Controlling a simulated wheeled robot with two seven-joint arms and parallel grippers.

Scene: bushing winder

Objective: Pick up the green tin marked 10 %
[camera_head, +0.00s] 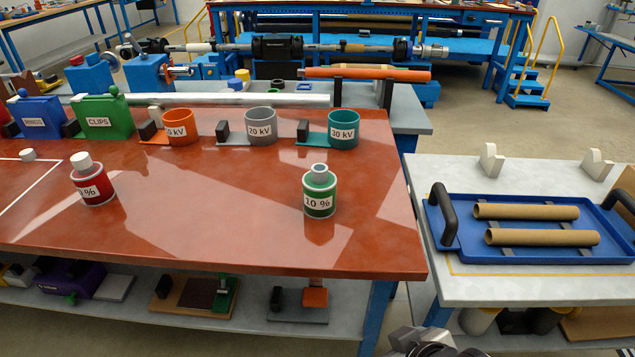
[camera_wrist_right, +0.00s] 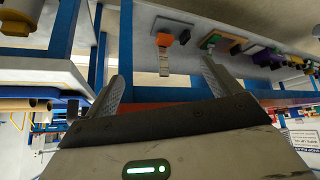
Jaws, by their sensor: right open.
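The green tin marked 10 % (camera_head: 319,200) stands upright on the red-brown table top (camera_head: 230,235), near its right end, with a light cap on top. Nothing touches it. A red tin (camera_head: 93,189) with a partly readable % label stands further left. My right gripper (camera_wrist_right: 165,82) is open and empty in the right wrist view, with its two fingers apart. In the head view part of my right arm or gripper (camera_head: 432,342) shows at the bottom edge, below and right of the tin, off the table. I cannot make out the green tin in the wrist view. My left gripper is out of view.
Orange (camera_head: 180,127), grey (camera_head: 261,125) and teal (camera_head: 343,128) kV cups stand behind the tin. A lower shelf (camera_head: 345,325) holds several fixtures. On the right, a grey table carries a blue tray (camera_head: 470,257) with two brown tubes. The table around the tin is clear.

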